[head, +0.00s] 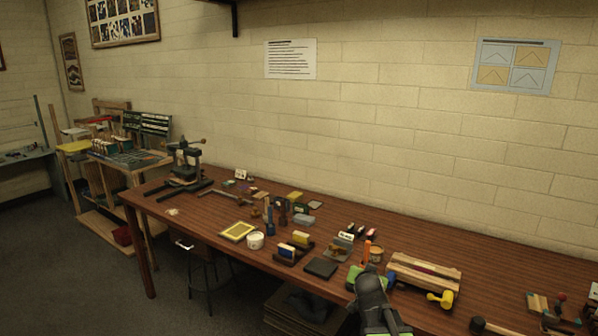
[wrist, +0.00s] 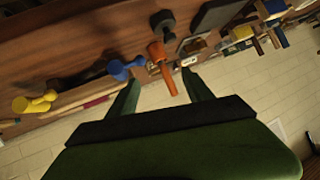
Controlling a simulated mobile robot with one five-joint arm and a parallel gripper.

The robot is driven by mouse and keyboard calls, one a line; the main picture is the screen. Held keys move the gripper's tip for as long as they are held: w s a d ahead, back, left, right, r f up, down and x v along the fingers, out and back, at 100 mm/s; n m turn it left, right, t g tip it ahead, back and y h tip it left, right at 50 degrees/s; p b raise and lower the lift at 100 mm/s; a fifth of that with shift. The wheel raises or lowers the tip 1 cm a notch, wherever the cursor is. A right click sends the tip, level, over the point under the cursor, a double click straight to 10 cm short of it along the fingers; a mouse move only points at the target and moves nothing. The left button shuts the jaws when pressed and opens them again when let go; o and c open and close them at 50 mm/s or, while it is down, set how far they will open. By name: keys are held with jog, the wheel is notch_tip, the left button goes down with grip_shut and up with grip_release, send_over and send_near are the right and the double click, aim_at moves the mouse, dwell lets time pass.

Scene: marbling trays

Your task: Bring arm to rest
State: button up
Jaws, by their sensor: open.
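My gripper (head: 371,274) is at the front part of the long wooden table (head: 165,192), in the lower middle of the head view. Its green fingers are spread apart in the wrist view (wrist: 161,80), and nothing is clasped. An orange-handled tool (wrist: 162,68) appears between and beyond the fingertips there. In the head view an orange upright piece (head: 367,251) shows just behind the gripper. The picture does not settle how far the fingers are from it. My arm hides part of the table's front edge.
A wooden block assembly (head: 424,272) and a yellow mallet (head: 441,299) lie right of my gripper. A blue mallet (wrist: 124,68) is close to one finger. A dark slab (head: 321,268), white tub (head: 255,241) and yellow-framed tray (head: 238,231) lie left. A black press (head: 186,163) stands far left.

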jog(key=s+a+f+n+g+y, duration=0.1)
jog(key=s+f+g, duration=0.4)
jog(key=s, duration=0.6)
jog(key=s+a+f+n+g+y, duration=0.1)
jog(key=s+a+f+n+g, duration=0.3)
jog(key=s, duration=0.8)
notch_tip(320, 180, down, 3)
jog(key=shift+r+g+y, duration=0.15)
jog(key=shift+g+y, duration=0.15)
jog(key=shift+g, duration=0.9)
jog(key=shift+c, duration=0.5)
